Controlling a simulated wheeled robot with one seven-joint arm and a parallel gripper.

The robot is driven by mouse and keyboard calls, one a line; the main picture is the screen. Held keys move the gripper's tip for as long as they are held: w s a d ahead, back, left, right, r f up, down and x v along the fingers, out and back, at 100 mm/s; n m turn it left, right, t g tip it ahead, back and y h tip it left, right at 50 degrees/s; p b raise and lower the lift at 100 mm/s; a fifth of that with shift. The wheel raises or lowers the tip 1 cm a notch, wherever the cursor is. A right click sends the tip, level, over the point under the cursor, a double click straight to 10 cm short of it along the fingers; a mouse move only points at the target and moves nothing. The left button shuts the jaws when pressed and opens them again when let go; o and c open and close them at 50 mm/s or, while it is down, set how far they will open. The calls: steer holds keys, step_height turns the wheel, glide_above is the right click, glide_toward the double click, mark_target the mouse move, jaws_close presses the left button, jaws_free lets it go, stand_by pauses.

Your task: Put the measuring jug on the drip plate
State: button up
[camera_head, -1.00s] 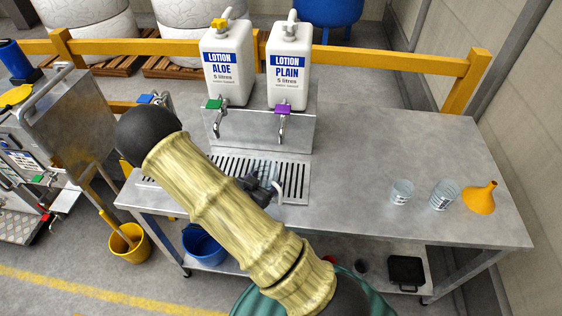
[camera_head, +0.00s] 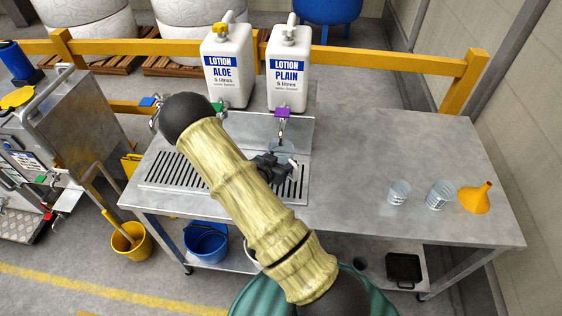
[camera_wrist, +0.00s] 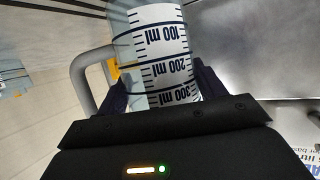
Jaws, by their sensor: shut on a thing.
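My gripper (camera_head: 268,165) is shut on the clear measuring jug (camera_head: 283,151), which is partly hidden behind it. In the wrist view the jug (camera_wrist: 160,52) sits between the fingers, with its 100, 200 and 300 ml marks showing and its grey handle (camera_wrist: 88,72) to the left. The drip plate (camera_head: 165,172) is a slotted metal grille on the bench, partly covered by my arm. The jug is over or just behind the plate's right end, below the tap of the LOTION PLAIN container (camera_head: 289,75). I cannot tell whether it touches anything beneath.
The LOTION ALOE container (camera_head: 228,70) stands left of the plain one. Two clear beakers, one here (camera_head: 399,192) and one here (camera_head: 440,195), and an orange funnel (camera_head: 476,198) stand at the bench's right. The bench's (camera_head: 380,145) middle right is clear.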

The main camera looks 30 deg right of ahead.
steer(key=shift+s+a+f, duration=0.1)
steer(key=shift+s+f, duration=0.05)
steer(key=shift+f, duration=0.5)
steer(key=shift+f, duration=0.1)
steer(key=shift+f, duration=0.15)
steer(key=o, duration=1)
